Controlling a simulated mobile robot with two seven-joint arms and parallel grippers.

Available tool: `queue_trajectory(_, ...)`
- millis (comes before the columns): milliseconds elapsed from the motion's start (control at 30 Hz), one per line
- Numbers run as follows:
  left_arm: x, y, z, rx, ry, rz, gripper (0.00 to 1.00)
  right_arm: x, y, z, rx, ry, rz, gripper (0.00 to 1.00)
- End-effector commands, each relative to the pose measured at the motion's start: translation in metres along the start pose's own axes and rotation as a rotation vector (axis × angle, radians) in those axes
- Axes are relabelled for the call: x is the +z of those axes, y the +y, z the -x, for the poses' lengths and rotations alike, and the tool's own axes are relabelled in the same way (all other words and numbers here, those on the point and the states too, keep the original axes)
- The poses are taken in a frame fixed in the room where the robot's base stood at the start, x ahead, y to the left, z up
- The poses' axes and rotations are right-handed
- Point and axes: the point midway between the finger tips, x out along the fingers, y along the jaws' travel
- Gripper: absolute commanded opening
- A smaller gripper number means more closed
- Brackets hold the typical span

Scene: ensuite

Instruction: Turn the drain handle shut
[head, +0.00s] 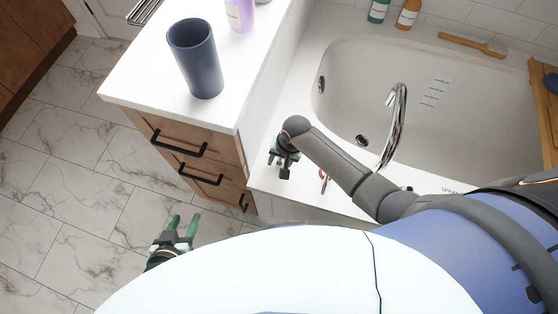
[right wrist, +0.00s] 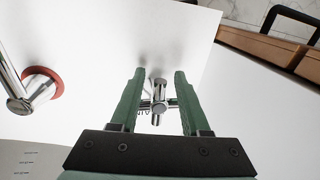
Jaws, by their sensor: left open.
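A chrome cross-shaped handle (right wrist: 158,103) stands on the white tub ledge in the right wrist view. A label beside it is partly hidden, so I cannot read which handle it is. My right gripper (right wrist: 159,74) is open, with its green fingers on either side of this handle and gaps showing at the middle. In the head view my right gripper (head: 284,160) points down over the ledge near the counter, and the cross handle is hidden there. My left gripper (head: 181,229) is open and empty above the floor, away from the tub.
A chrome handle with a red ring (right wrist: 42,83) is close on the left in the right wrist view. The curved faucet (head: 393,125) rises beside the tub (head: 420,60). A counter (head: 150,75) with a dark blue cup (head: 195,60) and black-handled drawers (head: 179,143) stands left.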

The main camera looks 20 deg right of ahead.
Motion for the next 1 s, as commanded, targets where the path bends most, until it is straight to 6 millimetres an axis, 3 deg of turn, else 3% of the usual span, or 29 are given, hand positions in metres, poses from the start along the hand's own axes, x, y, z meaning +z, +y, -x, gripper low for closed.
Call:
queue_trajectory(67, -0.001, 0.0, 0.0, 0.001, 0.002, -0.001, 0.5, 0.0, 0.0, 0.0, 0.0, 0.0, 0.0, 0.38)
queue_trajectory(400, -0.002, 0.001, 0.0, 0.002, 0.006, -0.001, 0.5, 0.0, 0.0, 0.0, 0.0, 0.0, 0.0, 0.0)
queue_trajectory(800, -0.003, 0.001, 0.001, 0.002, 0.007, -0.001, 0.5, 0.0, 0.0, 0.001, 0.0, 0.001, -0.002, 0.0)
queue_trajectory(1000, -0.014, 0.001, 0.01, 0.0, 0.013, -0.001, 0.5, 0.0, -0.002, 0.004, 0.0, 0.009, -0.053, 0.0)
